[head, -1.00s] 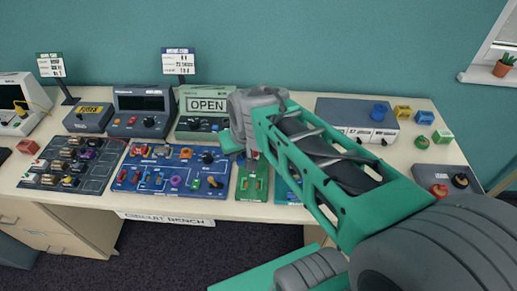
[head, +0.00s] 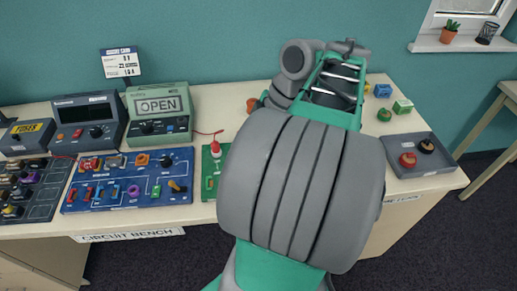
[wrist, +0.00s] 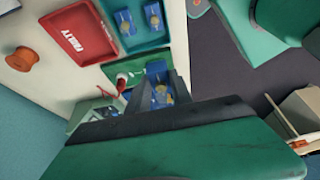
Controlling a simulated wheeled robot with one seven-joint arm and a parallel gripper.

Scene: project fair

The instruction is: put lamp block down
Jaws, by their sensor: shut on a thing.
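In the wrist view my gripper (wrist: 160,98) is shut on a blue block with a gold-coloured piece on it, which I take to be the lamp block (wrist: 159,75). The dark gripper body hides part of the block. The block is over or close to a green board (wrist: 122,73); I cannot tell whether it touches it. In the head view my own arm hides the gripper and the block. The green board shows there in part (head: 209,184), left of my arm.
A red tray marked FAULTY (wrist: 75,33) lies beside a tray (wrist: 157,40) with blue blocks. A red-and-white piece with a red lead (head: 215,149) stands by the green board.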

